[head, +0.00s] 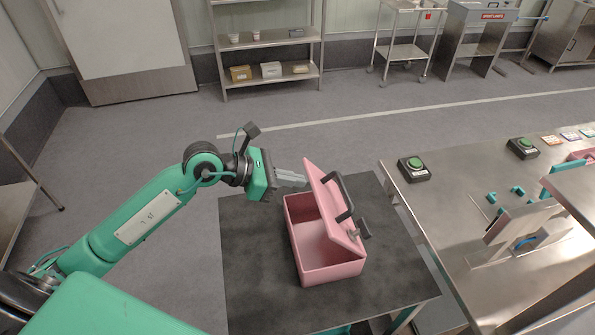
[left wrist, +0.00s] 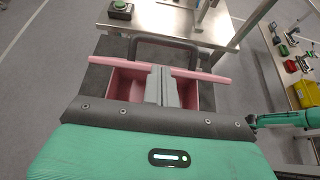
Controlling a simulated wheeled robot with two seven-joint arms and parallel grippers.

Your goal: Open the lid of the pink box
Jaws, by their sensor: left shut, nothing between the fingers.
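The pink box (head: 330,258) stands on a dark-topped table (head: 250,290). Its lid (head: 333,207) is raised steeply, hinged on the right side, with a dark handle (head: 345,195) on its outer face. The inside of the box is visible and looks empty. My left gripper (head: 303,180) is shut and empty, with its fingers close to the raised lid's far left edge; I cannot tell if they touch. In the left wrist view the shut fingers (left wrist: 162,88) reach over the box opening (left wrist: 125,88) toward the lid (left wrist: 190,73). My right gripper does not show in the head view.
A steel table (head: 440,210) on the right holds green push buttons (head: 414,164) and a small fixture with pink and teal parts. A shelf (head: 270,85) stands at the back. Floor is clear behind the dark table.

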